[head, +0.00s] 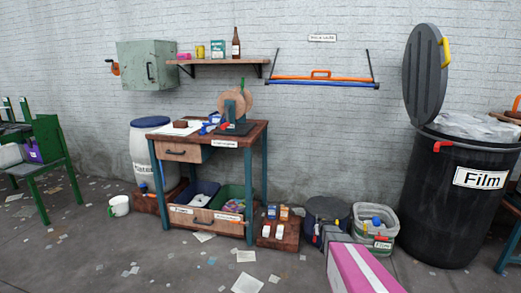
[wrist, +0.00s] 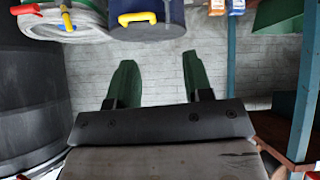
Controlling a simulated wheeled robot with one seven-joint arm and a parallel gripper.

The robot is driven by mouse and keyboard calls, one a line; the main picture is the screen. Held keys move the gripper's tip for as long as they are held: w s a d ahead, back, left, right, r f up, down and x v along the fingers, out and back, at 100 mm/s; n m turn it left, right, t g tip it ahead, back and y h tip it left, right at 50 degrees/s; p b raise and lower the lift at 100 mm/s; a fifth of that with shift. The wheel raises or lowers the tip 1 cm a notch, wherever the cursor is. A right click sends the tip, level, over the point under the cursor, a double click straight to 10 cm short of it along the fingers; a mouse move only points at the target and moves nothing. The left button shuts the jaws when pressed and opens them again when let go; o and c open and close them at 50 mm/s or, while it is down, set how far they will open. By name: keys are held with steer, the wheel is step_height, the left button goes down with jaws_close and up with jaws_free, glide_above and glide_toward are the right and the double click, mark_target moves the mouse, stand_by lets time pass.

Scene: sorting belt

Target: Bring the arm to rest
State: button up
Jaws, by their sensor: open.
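In the wrist view my gripper (wrist: 159,62) shows two green fingers spread well apart on a dark palm. Nothing is between them, only the pale brick wall behind. The wrist picture is upside down.
A tall black Film bin (head: 450,215) with its lid raised stands at the right. A workbench (head: 257,132) with drawers and crates below stands left of centre. A white mug (head: 118,206) and scattered paper scraps lie on the floor. Open floor lies in front.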

steer(key=s+a+r+g, duration=0.3)
steer(key=s+a+r, duration=0.1)
steer(key=s, duration=0.6)
steer(key=s+a+r+g+y, duration=0.1)
steer(key=s+a+r+g, duration=0.2)
steer(key=s, duration=0.7)
steer(key=s+a+r+g, duration=0.3)
steer(key=s+a+r, duration=0.3)
steer(key=s, duration=0.5)
steer(key=shift+a+r+n+y, duration=0.3)
steer(key=shift+a+n+y, duration=0.1)
steer(key=shift+a, duration=0.45)
